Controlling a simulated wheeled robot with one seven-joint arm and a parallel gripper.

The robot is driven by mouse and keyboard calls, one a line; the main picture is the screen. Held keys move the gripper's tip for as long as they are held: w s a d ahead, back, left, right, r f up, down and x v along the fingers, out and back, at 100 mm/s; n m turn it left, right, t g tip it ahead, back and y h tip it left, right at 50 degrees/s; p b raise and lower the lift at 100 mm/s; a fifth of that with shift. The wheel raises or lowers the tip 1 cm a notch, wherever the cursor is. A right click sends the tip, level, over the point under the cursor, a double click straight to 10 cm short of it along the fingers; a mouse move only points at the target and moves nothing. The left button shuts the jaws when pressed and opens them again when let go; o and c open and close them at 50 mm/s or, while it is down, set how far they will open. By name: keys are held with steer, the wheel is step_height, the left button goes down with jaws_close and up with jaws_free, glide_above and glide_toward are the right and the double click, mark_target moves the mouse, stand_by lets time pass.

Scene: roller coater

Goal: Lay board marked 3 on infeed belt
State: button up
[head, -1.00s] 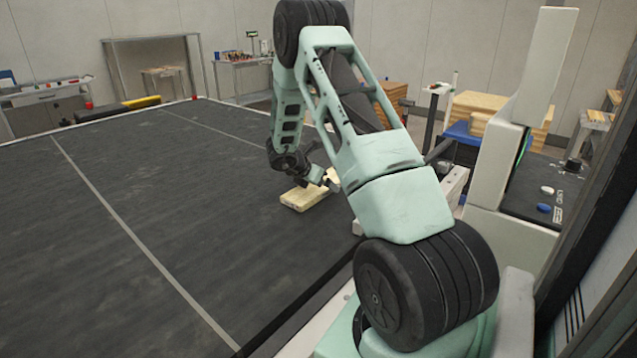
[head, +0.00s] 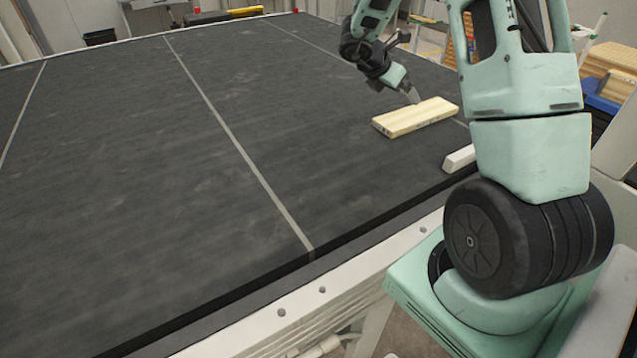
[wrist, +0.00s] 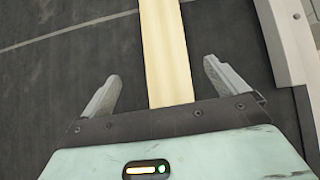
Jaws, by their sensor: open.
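A pale wooden board (head: 418,117) lies flat on the dark infeed belt (head: 200,180), near its right side. Small dark marks show on its near edge, too small to read. My gripper (head: 413,97) is at the board's far long side in the head view, low over it. In the wrist view my gripper (wrist: 160,75) is open, with one finger on each side of the board (wrist: 165,45) and a gap to both. I cannot tell how high the fingers are above the belt.
A white block (head: 459,158) sits at the belt's near right edge, close to the board. A white frame rail (head: 270,320) borders the belt. Stacked boards (head: 612,62) stand at the right beyond my arm. The belt's left and middle are clear.

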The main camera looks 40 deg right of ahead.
steer(key=w+a+r+n+t+y, duration=0.1)
steer(key=w+a+r+n+t, duration=0.1)
steer(key=w+a+n+t, duration=0.4)
steer(key=w+a+r+n+t+y, duration=0.15)
steer(key=w+a+n, duration=0.25)
steer(key=a+n, duration=0.6)
steer(key=s+a+r+n+y, duration=0.1)
steer(key=a+n+y, duration=0.2)
steer(key=a+n, duration=0.35)
steer(key=s+a+r+n+t+y, duration=0.15)
steer(key=a+n, duration=0.25)
steer(key=a, duration=0.6)
steer(key=s+a+n+y, duration=0.1)
steer(key=a+n+y, duration=0.2)
steer(key=a+n, duration=0.4)
steer(key=s+a+n+g+y, duration=0.3)
steer(key=s+a+n+g, duration=0.1)
steer(key=s+a+n, duration=0.9)
steer(key=s+d+f+n+g+h, duration=0.1)
steer(key=s+n+g, duration=0.1)
steer(key=s+n, duration=0.6)
steer(key=s+d+f+n+g+h, duration=0.1)
steer(key=s+f+n+g+h, duration=0.1)
steer(key=s+n, duration=0.6)
steer(key=s, duration=0.2)
steer(key=shift+s+d, duration=0.15)
steer(key=shift+s, duration=0.25)
